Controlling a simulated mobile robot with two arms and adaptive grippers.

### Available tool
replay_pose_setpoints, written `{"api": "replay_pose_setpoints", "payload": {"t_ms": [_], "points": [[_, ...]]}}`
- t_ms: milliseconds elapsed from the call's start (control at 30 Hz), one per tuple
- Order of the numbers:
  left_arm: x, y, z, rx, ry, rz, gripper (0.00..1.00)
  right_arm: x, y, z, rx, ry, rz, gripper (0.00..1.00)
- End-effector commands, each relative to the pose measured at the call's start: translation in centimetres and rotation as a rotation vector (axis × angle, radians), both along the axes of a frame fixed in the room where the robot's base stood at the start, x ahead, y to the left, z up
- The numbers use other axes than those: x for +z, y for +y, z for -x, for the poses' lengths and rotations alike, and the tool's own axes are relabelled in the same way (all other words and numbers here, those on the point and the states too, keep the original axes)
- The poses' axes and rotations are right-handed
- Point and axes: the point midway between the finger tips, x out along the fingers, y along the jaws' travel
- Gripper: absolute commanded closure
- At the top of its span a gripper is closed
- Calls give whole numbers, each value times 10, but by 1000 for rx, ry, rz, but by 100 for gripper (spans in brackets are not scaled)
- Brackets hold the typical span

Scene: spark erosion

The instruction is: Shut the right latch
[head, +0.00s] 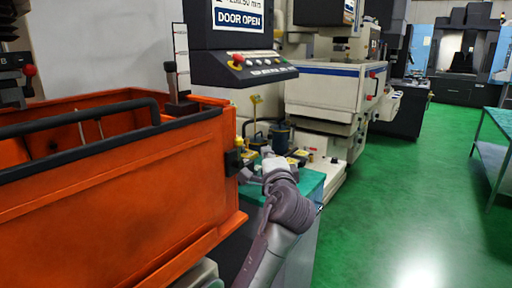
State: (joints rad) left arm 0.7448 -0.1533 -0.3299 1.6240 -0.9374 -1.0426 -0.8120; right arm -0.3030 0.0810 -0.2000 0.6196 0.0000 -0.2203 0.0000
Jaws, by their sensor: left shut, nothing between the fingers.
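The orange tank (110,190) fills the left, with a black bar (75,118) along its upper front. A small dark latch (233,162) is on the tank's right end; whether it is shut cannot be told at this size. My left gripper (246,176) is just right of the latch, at the end of my grey arm that rises from the bottom middle. Its fingers are shut and look empty. They are close to the latch, but I cannot tell whether they touch it. My right gripper is not in view.
A teal-topped bench (310,188) with small items stands behind my arm. A cream machine (325,90) is beyond.

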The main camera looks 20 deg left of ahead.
Motion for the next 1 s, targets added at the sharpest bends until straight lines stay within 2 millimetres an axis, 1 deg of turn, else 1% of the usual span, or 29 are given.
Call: {"api": "replay_pose_setpoints", "payload": {"t_ms": [133,200,400,567,800,1000], "points": [[5,10,-20,2,2,-1,100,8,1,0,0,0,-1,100],[7,16,-33,2,2,-3,100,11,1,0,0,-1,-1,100],[9,31,-66,2,2,-1,100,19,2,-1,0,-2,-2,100],[10,39,-86,2,2,-2,100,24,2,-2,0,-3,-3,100],[7,59,-68,2,2,0,100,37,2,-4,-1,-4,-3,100],[5,68,-59,1,1,1,100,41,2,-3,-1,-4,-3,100]]}}
